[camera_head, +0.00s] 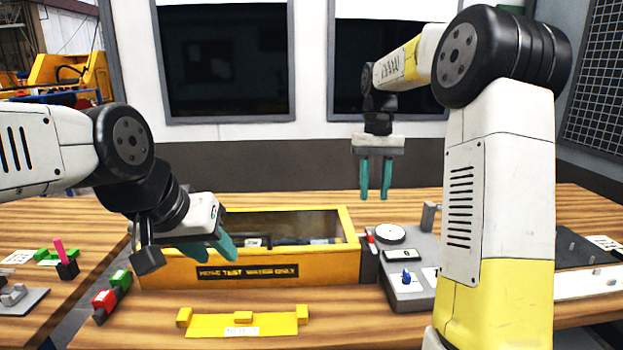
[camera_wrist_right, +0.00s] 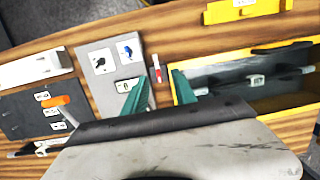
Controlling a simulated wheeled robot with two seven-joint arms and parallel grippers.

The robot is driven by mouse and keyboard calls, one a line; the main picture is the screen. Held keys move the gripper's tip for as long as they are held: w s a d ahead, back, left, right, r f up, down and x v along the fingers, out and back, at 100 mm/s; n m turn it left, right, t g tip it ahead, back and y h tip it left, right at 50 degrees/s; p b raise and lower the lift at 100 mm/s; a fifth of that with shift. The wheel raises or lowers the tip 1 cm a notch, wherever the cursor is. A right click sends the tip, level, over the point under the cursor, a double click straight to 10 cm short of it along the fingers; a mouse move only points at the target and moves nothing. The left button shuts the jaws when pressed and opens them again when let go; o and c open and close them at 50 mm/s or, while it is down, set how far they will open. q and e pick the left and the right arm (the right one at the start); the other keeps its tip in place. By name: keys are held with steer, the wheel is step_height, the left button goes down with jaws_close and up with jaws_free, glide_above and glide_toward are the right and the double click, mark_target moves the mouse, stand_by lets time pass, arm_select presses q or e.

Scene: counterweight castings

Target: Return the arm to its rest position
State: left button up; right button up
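My right arm rises on the right of the head view and reaches over the bench. Its gripper (camera_head: 375,178) points down with its two teal fingers apart, empty, above the bench behind the grey panel. In the right wrist view the fingers (camera_wrist_right: 158,95) also stand apart with nothing between them. My left gripper (camera_head: 222,248) comes in from the left and hangs over the front left part of the yellow water test tank (camera_head: 330,270). Its teal fingers overlap in this view, so its opening is unclear.
A grey panel (camera_head: 408,294) with a round white disc (camera_head: 390,234) stands right of the tank. A yellow labelled plate (camera_head: 240,325) lies in front. Red and green blocks (camera_head: 104,299) lie at the left. The right wrist view shows an orange-handled tool (camera_wrist_right: 57,101) on a dark mat.

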steer(key=s+a+t+y, duration=0.1)
steer(key=s+t, duration=0.7)
steer(key=s, duration=1.4)
steer(key=shift+s+a+f+y, duration=0.25)
steer(key=shift+s+a+y, duration=0.15)
steer(key=shift+a, duration=0.4)
steer(key=shift+w, duration=0.1)
